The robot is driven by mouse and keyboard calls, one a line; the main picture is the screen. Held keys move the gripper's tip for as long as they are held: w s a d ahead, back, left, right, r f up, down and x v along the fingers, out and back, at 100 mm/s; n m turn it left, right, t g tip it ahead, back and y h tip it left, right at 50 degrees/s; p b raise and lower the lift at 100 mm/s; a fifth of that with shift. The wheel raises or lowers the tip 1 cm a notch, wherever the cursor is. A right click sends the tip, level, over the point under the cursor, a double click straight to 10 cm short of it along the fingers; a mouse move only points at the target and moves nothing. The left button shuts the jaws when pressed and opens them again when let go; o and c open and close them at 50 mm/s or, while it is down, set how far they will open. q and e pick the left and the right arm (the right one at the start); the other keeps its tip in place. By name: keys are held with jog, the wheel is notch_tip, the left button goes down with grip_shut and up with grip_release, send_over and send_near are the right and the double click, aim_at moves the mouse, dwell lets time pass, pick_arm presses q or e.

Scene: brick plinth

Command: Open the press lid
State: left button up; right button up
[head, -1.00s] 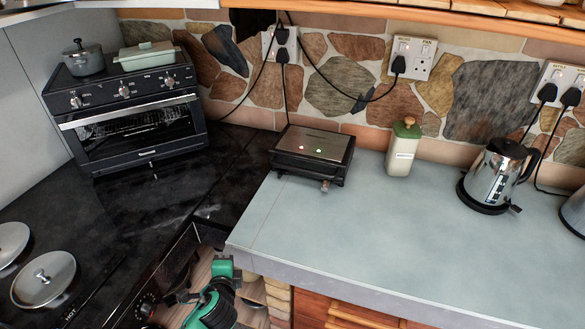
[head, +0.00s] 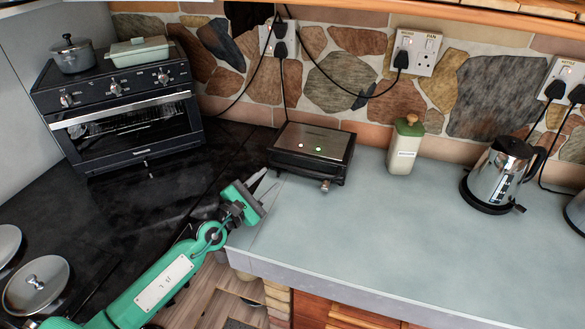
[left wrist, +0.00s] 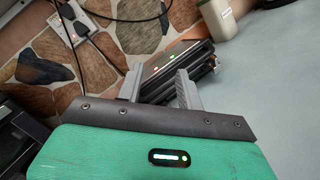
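The press (head: 316,142) is a low black appliance with a flat metallic lid, a red and a green light on top and a knob at its front. It stands on the pale counter near the wall, and its lid looks shut. It also shows in the left wrist view (left wrist: 178,68), beyond and partly behind my fingers. My left gripper (head: 266,183) is open and empty, its fingers apart, just left and in front of the press, not visibly touching it. Its two grey fingers show in the left wrist view (left wrist: 160,83). My right gripper is in neither view.
A toaster oven (head: 122,108) with pots on top stands at the left. A cream bottle (head: 405,147) with a green lid is right of the press, and a kettle (head: 497,172) is farther right. Cords hang behind the press. The counter (head: 370,235) in front is clear.

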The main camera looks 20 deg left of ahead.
aim_at(291, 169)
pick_arm(q)
jog(key=w+a+f+m+g, duration=0.3)
jog(key=w+f+m, duration=0.15)
jog(key=m, duration=0.45)
jog(key=shift+y, duration=0.4)
jog(key=b+x, duration=0.1)
jog(key=x, duration=0.3)
jog(key=b+x, duration=0.2)
jog(key=x, duration=0.2)
jog(key=f+b+x, duration=0.1)
jog(key=b+x, duration=0.1)
jog(key=x, duration=0.2)
jog(key=shift+d+f, duration=0.15)
jog(key=shift+d, duration=0.1)
jog(key=shift+w+d+b, duration=0.15)
jog(key=shift+w+b, duration=0.15)
jog(key=shift+b, duration=0.1)
grip_shut()
